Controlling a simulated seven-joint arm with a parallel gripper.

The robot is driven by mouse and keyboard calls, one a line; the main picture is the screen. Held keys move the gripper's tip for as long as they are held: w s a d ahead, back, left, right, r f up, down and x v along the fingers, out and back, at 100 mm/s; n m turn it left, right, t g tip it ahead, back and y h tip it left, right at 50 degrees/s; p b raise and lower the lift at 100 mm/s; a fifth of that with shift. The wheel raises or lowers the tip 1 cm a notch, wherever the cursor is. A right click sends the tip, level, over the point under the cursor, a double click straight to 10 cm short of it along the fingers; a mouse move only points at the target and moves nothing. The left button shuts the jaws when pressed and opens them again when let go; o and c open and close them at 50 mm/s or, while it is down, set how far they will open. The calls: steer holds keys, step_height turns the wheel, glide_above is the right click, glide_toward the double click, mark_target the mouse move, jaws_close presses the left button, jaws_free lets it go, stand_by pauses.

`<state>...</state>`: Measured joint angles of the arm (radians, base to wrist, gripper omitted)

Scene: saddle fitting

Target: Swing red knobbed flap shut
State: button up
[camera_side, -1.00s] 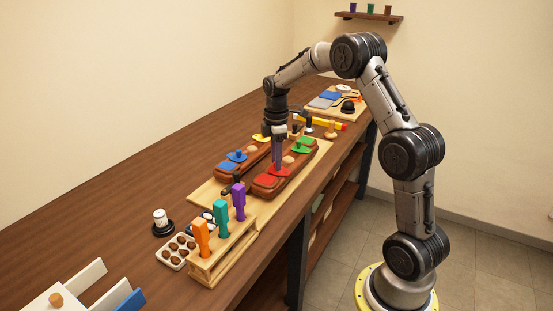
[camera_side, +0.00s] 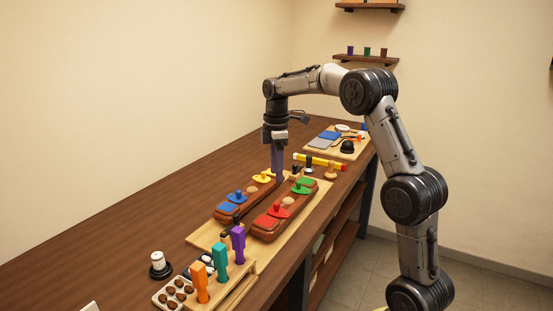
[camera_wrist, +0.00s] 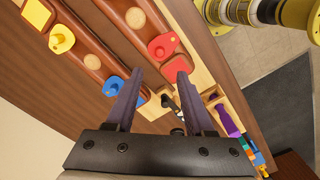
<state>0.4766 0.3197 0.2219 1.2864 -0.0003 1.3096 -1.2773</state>
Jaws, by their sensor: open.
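The red knobbed flap (camera_side: 279,211) lies on the right-hand brown saddle-like block (camera_side: 292,217), beside a flat red patch (camera_side: 265,222). In the wrist view the red flap (camera_wrist: 163,46) with its round knob and the red patch (camera_wrist: 178,68) show just beyond the fingertips; a bare strip of brown seems to part them. My gripper (camera_side: 279,181) points down above the blocks, clear of the red flap, with its two purple fingers spread. In the wrist view the gripper (camera_wrist: 160,72) has nothing between its fingers.
Green (camera_side: 301,186), blue (camera_side: 237,196) and yellow (camera_side: 262,177) knobbed flaps sit on the two blocks. Orange, teal and purple (camera_side: 238,243) upright handles stand in a wooden rack in front. A yellow-red level (camera_side: 320,162) lies behind. The left of the table is clear.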

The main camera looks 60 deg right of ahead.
step_height(320, 180, up, 3)
steer(key=shift+r, duration=0.2)
stand_by(0.4)
steer(key=s+a+r+n+t, duration=0.1)
steer(key=s+a+r+t, duration=0.1)
steer(key=s+a+r, duration=0.45)
steer(key=s+a+r+t, duration=0.1)
steer(key=s+a+r, duration=0.3)
steer(key=a, duration=0.5)
steer(key=s+a+f+m+t, duration=0.1)
steer(key=s+a+f+m, duration=0.2)
steer(key=s+f+m, duration=0.2)
steer(key=s+a+f+m+t, duration=0.1)
steer(key=s+a+f+m, duration=0.2)
steer(key=s+f+m, duration=0.2)
steer(key=s+f, duration=0.2)
steer(key=s, duration=0.2)
steer(key=shift+s+t, duration=0.3)
